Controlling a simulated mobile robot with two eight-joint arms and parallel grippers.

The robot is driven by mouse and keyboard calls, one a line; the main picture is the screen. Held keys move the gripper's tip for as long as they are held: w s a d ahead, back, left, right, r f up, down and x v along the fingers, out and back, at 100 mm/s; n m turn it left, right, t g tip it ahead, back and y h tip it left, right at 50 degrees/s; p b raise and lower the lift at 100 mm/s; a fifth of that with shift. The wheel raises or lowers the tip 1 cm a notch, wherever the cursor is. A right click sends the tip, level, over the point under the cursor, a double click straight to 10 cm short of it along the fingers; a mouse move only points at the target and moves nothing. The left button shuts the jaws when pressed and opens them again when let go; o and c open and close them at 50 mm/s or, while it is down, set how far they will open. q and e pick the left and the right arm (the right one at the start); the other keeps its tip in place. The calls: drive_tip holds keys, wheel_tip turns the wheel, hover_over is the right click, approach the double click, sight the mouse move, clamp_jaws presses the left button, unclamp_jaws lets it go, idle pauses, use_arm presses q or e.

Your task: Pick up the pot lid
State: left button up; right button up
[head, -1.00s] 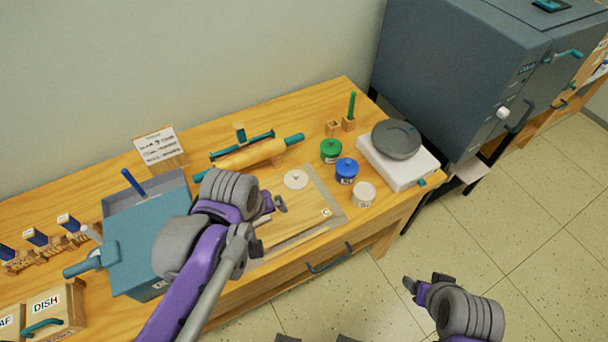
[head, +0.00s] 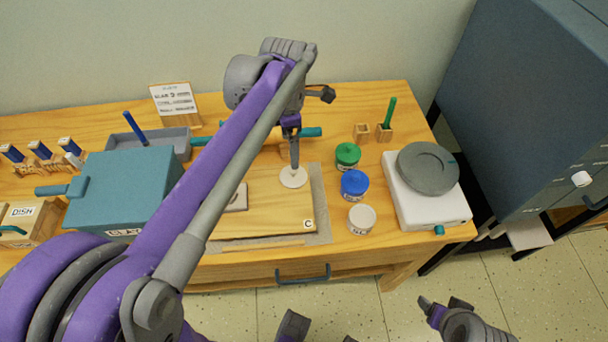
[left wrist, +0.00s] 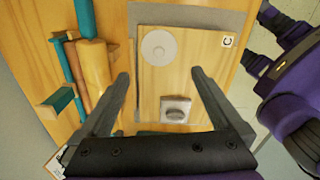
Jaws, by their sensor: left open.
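The pot lid (head: 293,177) is a pale round disc lying flat near the back of a wooden board (head: 270,215). In the left wrist view the pot lid (left wrist: 159,47) shows a small knob at its middle. My left gripper (head: 295,163) points down over the lid in the head view. In the left wrist view my left gripper (left wrist: 160,76) is open and empty, its fingers apart, with the lid ahead between the tips. I cannot tell the height between them. My right gripper (head: 442,303) is open and empty at the lower right, off the table.
Green (head: 348,156), blue (head: 354,184) and white (head: 362,219) jars stand to the right, before a white scale or wheel base (head: 400,200). A rolling pin (left wrist: 97,70) lies behind. A teal clay box (head: 125,185) stands left.

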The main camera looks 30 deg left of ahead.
use_arm(q)
drive_tip(key=shift+w+f+n, duration=0.25)
drive_tip(key=shift+f+n, duration=0.1)
drive_tip(key=shift+n, duration=0.05)
hover_over(291, 170)
wheel_tip(291, 170, down, 5)
drive_tip(key=shift+r+b, duration=0.15)
drive_tip(key=shift+b, duration=0.25)
wheel_tip(291, 170, down, 6)
drive_tip(key=shift+w+d+r+b, duration=0.1)
drive_tip(key=shift+d+r+b, duration=0.1)
drive_tip(key=shift+b, duration=0.2)
drive_tip(key=c, duration=1)
drive_tip(key=shift+r, duration=0.1)
